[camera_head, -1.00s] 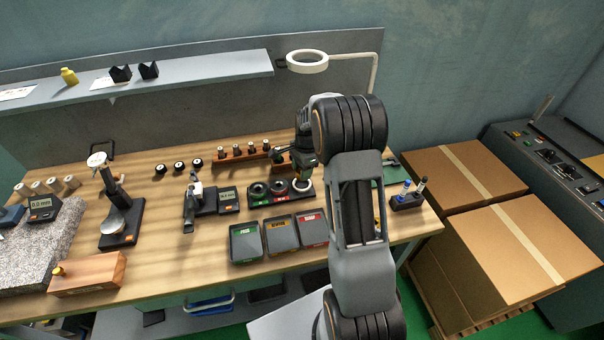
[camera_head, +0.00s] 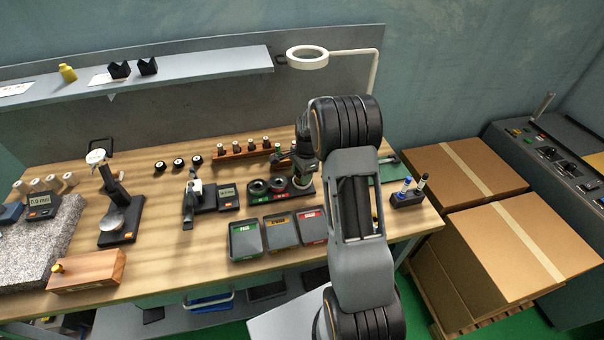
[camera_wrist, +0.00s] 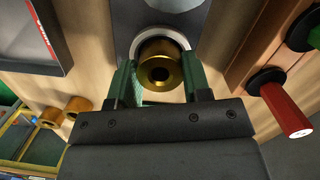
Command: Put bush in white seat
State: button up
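A brass bush (camera_wrist: 160,68) with a dark bore is between the two green fingers of my gripper (camera_wrist: 160,83) in the wrist view. The fingers touch it on both sides. The white seat (camera_wrist: 141,40) shows as a pale ring around the bush's far end; I cannot tell whether the bush is inside it or just above. In the head view my gripper (camera_head: 302,181) is low over the right end of the black seat fixture (camera_head: 268,202), hiding the white seat and the bush.
Three labelled trays (camera_head: 245,240) lie in front of the fixture. A wooden rack (camera_head: 232,154) with several red- and green-handled plugs stands behind it; a red plug (camera_wrist: 287,110) is close to the right finger. Two loose brass bushes (camera_wrist: 77,106) lie at lower left in the wrist view.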

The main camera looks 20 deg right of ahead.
jog(key=o, duration=0.5)
jog(key=shift+c, duration=0.2)
jog(key=shift+r, duration=0.15)
jog(key=shift+r+p, duration=0.3)
notch_tip(320, 180, up, 12)
jog(key=d+f+b, duration=0.1)
jog(key=b, duration=0.1)
jog(key=s+a+r+n+t+h, duration=0.1)
jog(key=s+a+r+n+t, duration=0.1)
jog(key=s+a+r+n, duration=0.6)
jog(key=s+a+f+n+t, duration=0.1)
jog(key=s+a+n+t, duration=0.1)
jog(key=s+n, duration=0.6)
jog(key=shift+s+a+n+t, duration=0.35)
jog(key=shift+s+a, duration=0.5)
jog(key=shift+s, duration=2.25)
